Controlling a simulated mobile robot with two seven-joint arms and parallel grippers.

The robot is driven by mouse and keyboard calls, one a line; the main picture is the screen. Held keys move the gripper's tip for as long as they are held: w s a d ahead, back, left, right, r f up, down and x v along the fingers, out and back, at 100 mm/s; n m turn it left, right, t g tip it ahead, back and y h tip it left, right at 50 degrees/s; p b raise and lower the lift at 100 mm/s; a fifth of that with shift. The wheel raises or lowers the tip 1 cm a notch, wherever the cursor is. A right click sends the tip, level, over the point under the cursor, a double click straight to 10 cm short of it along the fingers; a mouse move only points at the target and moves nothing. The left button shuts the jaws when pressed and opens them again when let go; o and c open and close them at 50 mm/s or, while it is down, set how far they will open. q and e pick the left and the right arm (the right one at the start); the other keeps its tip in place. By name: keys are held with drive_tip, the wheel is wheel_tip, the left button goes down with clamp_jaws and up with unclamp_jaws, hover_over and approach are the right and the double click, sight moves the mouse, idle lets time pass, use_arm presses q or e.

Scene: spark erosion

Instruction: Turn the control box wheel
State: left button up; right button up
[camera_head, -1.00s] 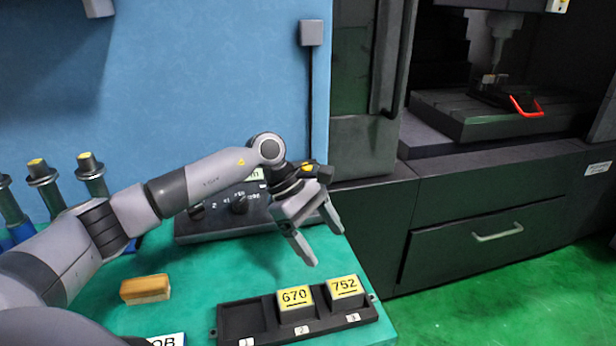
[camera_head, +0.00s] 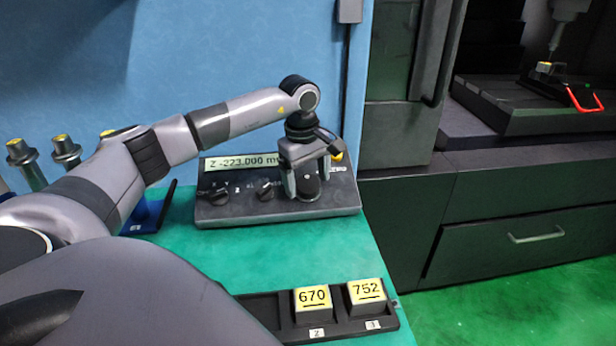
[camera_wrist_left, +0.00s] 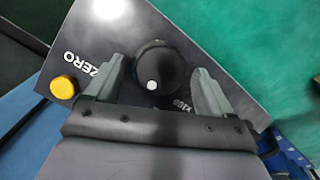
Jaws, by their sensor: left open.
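The control box (camera_head: 226,208) is a dark box with a lit display (camera_head: 243,161) reading about Z -223.000, at the back of the green table. Its black round wheel (camera_head: 308,188) is on the right part of the top panel. My left gripper (camera_head: 308,190) points down over the wheel, open, with a finger on each side of it. In the left wrist view the wheel (camera_wrist_left: 155,68) with a pale dot lies between the open fingers (camera_wrist_left: 155,88), with a visible gap at each side. My right gripper is not in view.
Two smaller knobs (camera_head: 265,190) sit left of the wheel. A yellow button (camera_wrist_left: 63,87) is beside the ZERO label. A black tray with blocks 670 (camera_head: 312,297) and 752 (camera_head: 367,291) is at the front. A dark cabinet (camera_head: 505,225) stands to the right.

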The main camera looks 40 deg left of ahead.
use_arm(q)
drive_tip(key=shift+f, duration=0.2)
drive_tip(key=c, duration=1.1)
drive_tip(key=shift+o, duration=0.2)
drive_tip(key=shift+s+f+n, duration=0.1)
drive_tip(key=shift+n, duration=0.3)
